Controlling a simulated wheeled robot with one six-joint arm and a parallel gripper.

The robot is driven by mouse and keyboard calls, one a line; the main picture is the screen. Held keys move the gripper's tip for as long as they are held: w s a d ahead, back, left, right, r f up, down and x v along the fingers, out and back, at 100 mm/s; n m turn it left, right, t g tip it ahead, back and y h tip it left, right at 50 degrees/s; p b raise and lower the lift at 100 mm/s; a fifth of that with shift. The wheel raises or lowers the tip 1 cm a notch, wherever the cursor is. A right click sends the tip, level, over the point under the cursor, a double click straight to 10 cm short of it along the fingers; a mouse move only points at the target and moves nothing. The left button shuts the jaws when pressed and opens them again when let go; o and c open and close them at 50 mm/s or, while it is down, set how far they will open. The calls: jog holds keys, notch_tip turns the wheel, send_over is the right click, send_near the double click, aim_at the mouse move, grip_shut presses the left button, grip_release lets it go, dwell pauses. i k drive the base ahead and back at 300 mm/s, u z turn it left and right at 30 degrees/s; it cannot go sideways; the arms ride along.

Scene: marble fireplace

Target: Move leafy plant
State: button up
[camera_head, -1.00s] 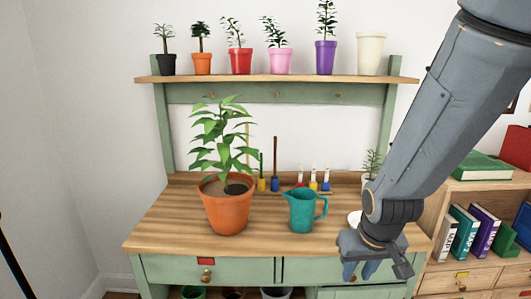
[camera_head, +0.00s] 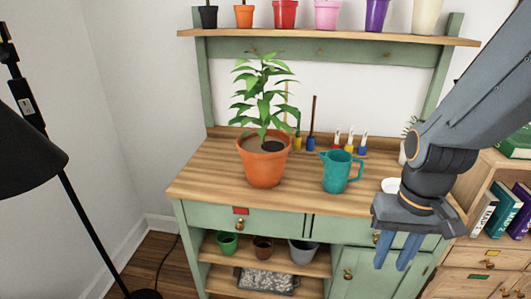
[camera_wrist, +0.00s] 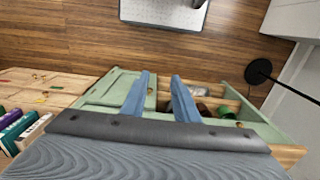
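The leafy plant (camera_head: 263,125) stands upright in an orange terracotta pot (camera_head: 263,163) on the wooden top of the green potting bench, left of its middle. My gripper (camera_head: 398,252) hangs in front of the bench at the right, below the level of the top, well apart from the plant. Its two blue fingers point down with a gap between them and nothing in it. The wrist view also shows the fingers (camera_wrist: 160,90) apart, with the bench front (camera_wrist: 125,92) and floor beyond. The plant is not visible in the wrist view.
A teal jug (camera_head: 338,172) stands right of the plant. Tools and small colored pots stand behind it. A shelf (camera_head: 330,39) above carries several pots. A black lamp (camera_head: 30,150) is at the left, a bookcase (camera_head: 490,220) at the right. The bench top's left end is clear.

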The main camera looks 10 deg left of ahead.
aim_at(264, 150)
jog(key=u, duration=0.55)
jog(key=k, duration=0.65)
jog(key=u, duration=0.9)
jog(key=i, duration=1.15)
jog(key=z, duration=0.9)
jog(key=i, duration=0.5)
jog(key=z, duration=0.55)
